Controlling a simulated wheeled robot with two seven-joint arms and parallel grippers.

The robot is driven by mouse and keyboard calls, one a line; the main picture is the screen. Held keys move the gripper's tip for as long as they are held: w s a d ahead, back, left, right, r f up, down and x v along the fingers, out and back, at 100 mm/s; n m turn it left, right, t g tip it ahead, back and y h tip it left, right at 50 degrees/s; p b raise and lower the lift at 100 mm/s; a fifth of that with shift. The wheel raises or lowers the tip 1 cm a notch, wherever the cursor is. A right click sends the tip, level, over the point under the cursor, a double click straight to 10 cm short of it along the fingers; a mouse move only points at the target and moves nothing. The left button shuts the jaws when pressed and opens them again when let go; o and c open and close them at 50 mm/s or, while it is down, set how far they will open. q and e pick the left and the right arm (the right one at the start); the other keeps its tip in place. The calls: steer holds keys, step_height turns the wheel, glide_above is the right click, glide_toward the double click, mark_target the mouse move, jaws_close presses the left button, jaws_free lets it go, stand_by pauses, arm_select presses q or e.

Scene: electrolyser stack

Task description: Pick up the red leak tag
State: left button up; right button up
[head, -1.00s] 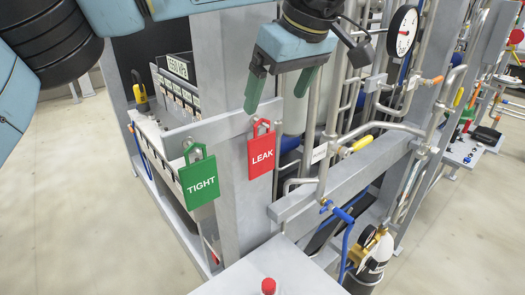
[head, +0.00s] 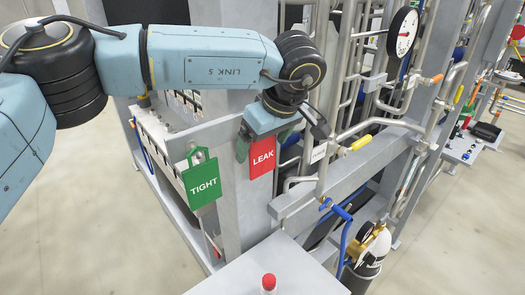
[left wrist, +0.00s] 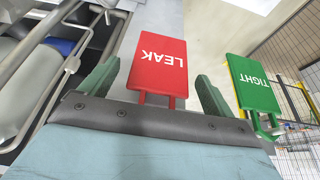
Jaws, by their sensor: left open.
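The red leak tag (head: 262,157) hangs on the grey frame, to the right of the green tight tag (head: 203,184) in the head view. My left gripper (head: 263,142) is at the top of the red tag, with a green finger on each side of it. In the left wrist view, the red tag (left wrist: 158,66) lies between the two open fingers (left wrist: 155,88), with gaps on both sides. Its red handle loop reaches toward the palm. The green tag (left wrist: 251,83) is just outside the right finger. My right gripper is not in view.
Pipes with a yellow-handled valve (head: 361,142) and a pressure gauge (head: 402,31) stand to the right. A grey surface with a red-capped item (head: 269,282) is in front. Open floor lies at the left.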

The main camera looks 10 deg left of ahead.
arm_select(q)
steer(key=c, duration=1.1)
steer(key=shift+o, duration=0.2)
steer(key=shift+r, duration=0.15)
steer(key=s+d+r+b, duration=0.1)
steer(key=s+d+b, duration=0.4)
steer(key=s+d, duration=0.7)
steer(key=shift+s+d+r, duration=0.15)
steer(key=shift+s+d, duration=0.25)
